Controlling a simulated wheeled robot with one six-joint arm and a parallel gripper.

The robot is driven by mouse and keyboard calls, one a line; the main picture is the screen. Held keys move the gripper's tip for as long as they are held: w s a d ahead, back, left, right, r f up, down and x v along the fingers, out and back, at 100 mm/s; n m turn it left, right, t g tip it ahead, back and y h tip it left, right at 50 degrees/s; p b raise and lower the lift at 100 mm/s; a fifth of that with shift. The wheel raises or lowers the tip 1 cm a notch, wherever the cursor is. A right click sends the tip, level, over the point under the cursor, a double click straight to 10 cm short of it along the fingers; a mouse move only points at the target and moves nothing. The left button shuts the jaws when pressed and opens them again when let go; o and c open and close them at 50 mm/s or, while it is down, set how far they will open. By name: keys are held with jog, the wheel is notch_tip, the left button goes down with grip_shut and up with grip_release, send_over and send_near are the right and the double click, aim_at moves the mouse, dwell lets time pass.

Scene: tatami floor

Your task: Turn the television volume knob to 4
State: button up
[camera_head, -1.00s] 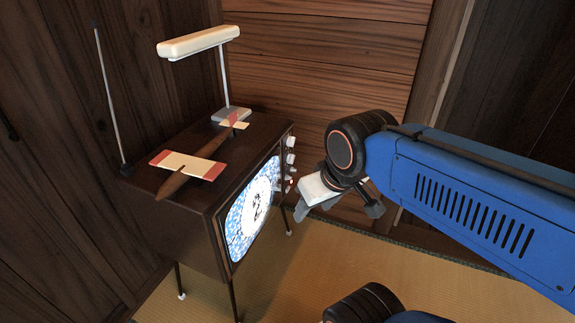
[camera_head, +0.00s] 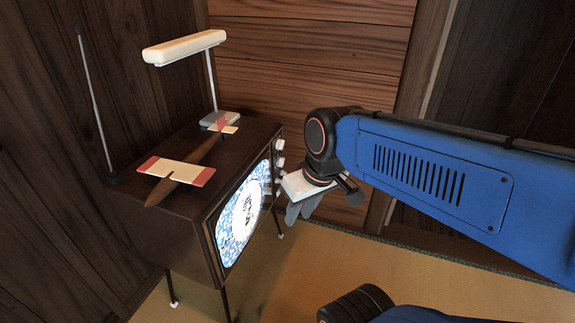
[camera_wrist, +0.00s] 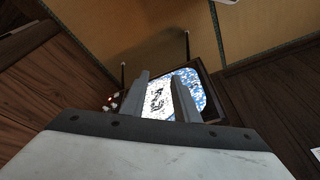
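The television (camera_head: 165,235) is a dark wooden box on thin legs, its screen (camera_head: 243,215) lit with a blue and white picture. Several pale knobs (camera_head: 280,145) sit in a column on its front, right of the screen; the lower ones are partly hidden by my gripper. I cannot tell which is the volume knob or read its setting. My gripper (camera_head: 300,210) is beside the lower knobs, seemingly apart from them, and empty. In the wrist view its fingers (camera_wrist: 160,100) have a gap between them with the screen behind; the knobs (camera_wrist: 112,103) show left of the fingers.
A toy airplane (camera_head: 185,172) and a white lamp (camera_head: 185,47) stand on the television. A thin antenna (camera_head: 95,105) rises at its left back. Wooden walls (camera_head: 310,70) close in behind. The tatami floor (camera_head: 290,290) in front of the television is clear.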

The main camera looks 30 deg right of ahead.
jog(key=w+f+g+y, duration=0.3)
jog(key=w+f+y, duration=0.2)
jog(key=w, duration=0.3)
jog(key=m+t+y, duration=0.3)
jog(key=t+y, duration=0.2)
jog(key=t, duration=0.9)
send_near(281, 162)
jog(key=x, duration=0.6)
jog(key=shift+w+f, duration=0.3)
jog(key=shift+w, duration=0.1)
grip_shut()
